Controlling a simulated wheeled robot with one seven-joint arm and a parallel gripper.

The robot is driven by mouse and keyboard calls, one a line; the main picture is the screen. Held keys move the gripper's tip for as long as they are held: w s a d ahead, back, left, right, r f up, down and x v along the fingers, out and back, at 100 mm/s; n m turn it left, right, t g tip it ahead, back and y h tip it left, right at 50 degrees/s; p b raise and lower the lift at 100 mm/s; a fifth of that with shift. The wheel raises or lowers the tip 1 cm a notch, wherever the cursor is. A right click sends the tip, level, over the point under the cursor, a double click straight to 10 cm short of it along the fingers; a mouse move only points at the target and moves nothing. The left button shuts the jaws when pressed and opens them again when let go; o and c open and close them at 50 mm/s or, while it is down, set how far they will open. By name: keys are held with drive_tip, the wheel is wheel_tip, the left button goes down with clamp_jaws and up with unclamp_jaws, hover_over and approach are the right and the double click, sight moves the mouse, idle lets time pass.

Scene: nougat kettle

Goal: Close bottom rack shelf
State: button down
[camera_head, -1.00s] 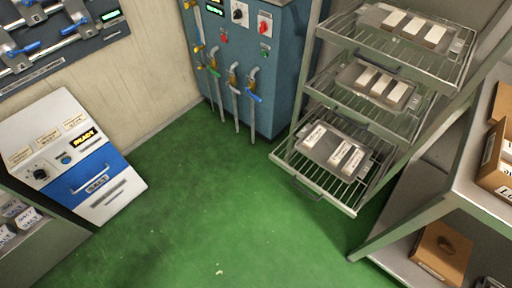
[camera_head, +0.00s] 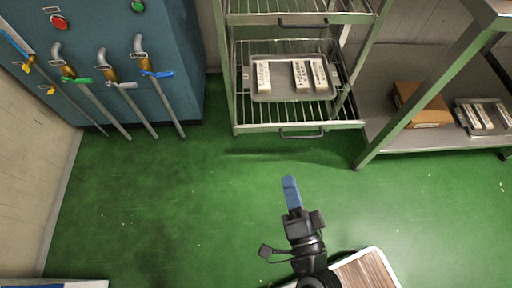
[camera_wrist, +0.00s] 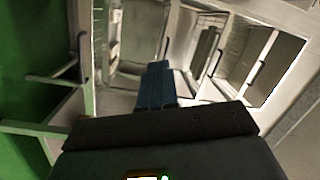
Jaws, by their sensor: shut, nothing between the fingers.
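The metal rack's bottom shelf is a wire shelf with a front rail (camera_head: 255,129) and a dark bar handle (camera_head: 302,134). A tray (camera_head: 288,96) with several labelled white blocks lies on it. I cannot tell exactly how far the shelf is pulled out. My gripper (camera_head: 290,183), with blue fingers, is shut and empty. It is in front of and apart from the shelf, over the green floor in the head view. In the wrist view my gripper (camera_wrist: 158,72) points towards pale metal frames and dark handles, seen at a steep angle; which shelf they belong to is unclear.
Another rack shelf (camera_head: 260,19) with a handle is above. A blue cabinet (camera_head: 100,30) with pipes and coloured valve handles stands left. A grey shelving unit (camera_head: 400,146) with a cardboard box (camera_head: 420,106) stands right. The floor (camera_head: 170,205) before the rack is clear.

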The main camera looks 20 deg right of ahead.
drive_tip(key=w+a+f+m+g+h+b, duration=0.1)
drive_tip(key=w+a+f+m+b, duration=0.2)
drive_tip(key=w+f, duration=0.4)
drive_tip(key=w+a+f+m+h+b, duration=0.1)
drive_tip(key=w+f+m+h+b, duration=0.2)
drive_tip(key=f+b, duration=0.5)
drive_tip(key=y+b, duration=0.1)
approach(255, 128)
drive_tip(key=shift+m, duration=0.3)
drive_tip(key=x, duration=0.6)
drive_tip(key=shift+w+d, duration=0.1)
drive_tip(key=shift+w, duration=0.3)
drive_tip(key=shift+w, duration=0.1)
